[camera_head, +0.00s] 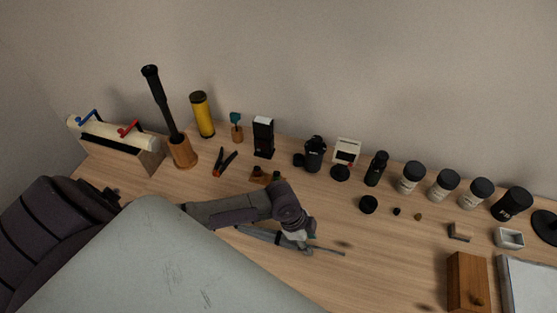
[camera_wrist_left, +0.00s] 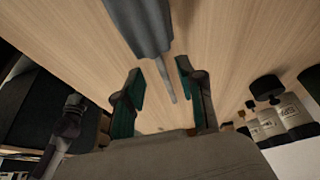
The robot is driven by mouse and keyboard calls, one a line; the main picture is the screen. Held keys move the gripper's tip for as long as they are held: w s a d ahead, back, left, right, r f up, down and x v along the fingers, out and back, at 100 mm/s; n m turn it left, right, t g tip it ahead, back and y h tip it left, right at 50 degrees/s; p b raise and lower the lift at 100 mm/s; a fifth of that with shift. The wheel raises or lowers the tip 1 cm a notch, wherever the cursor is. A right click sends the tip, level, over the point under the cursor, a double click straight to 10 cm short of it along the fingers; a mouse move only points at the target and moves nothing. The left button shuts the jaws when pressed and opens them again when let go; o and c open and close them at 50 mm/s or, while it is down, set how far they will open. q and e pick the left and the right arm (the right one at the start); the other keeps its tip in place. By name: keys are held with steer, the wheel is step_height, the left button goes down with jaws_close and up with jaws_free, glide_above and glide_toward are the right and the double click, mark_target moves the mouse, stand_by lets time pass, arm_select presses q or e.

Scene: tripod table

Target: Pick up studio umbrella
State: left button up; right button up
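The studio umbrella, a folded grey canopy with a thin shaft, lies on the wooden table (camera_head: 375,285). In the head view its canopy (camera_head: 255,233) shows to the left of my left gripper (camera_head: 302,243), and its shaft (camera_head: 330,250) runs out to the right. In the left wrist view the canopy (camera_wrist_left: 140,22) enters from the top, and the shaft tapers down between my teal fingers. My left gripper (camera_wrist_left: 161,72) is open, with a finger on either side of the shaft and gaps on both sides. My right gripper is not in view.
Along the back stand a black rod in a wooden cup (camera_head: 181,152), a yellow cylinder (camera_head: 202,115), a black canister (camera_head: 314,154) and several white-labelled jars (camera_head: 411,177). A wooden block (camera_head: 467,280) stands at the right. The table in front of the umbrella is clear.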

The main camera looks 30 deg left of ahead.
arm_select(q)
steer(key=shift+x, duration=1.1)
steer(key=shift+f, duration=0.25)
jaws_close()
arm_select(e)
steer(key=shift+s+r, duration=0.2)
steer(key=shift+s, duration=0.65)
arm_select(q)
steer(key=shift+r, duration=0.1)
